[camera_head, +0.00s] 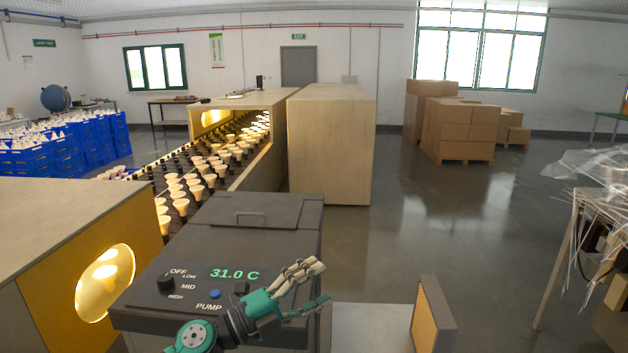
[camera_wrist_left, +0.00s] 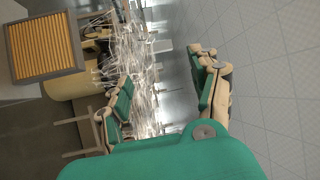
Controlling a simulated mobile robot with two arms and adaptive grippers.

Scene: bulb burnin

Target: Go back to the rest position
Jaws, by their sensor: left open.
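My left gripper (camera_head: 312,285) is over the front right part of a dark control box (camera_head: 250,240). Its fingers are apart with nothing between them. The left wrist view shows the same open, empty gripper (camera_wrist_left: 165,85). The box has a lid with a handle, a green 31.0 C display (camera_head: 234,273), a black OFF/LOW/MID/HIGH knob (camera_head: 166,283) and a blue PUMP button (camera_head: 215,294). The gripper hides part of the panel right of the PUMP label. I cannot tell whether it touches the box. My right gripper is in neither view.
A conveyor of lit bulbs (camera_head: 190,185) runs behind the box beside a tall wooden cabinet (camera_head: 332,150). An orange-faced filter panel (camera_head: 432,318) stands at the right front. A table with tangled clear strands (camera_head: 590,170) is at the far right. Open floor (camera_head: 440,225) lies between.

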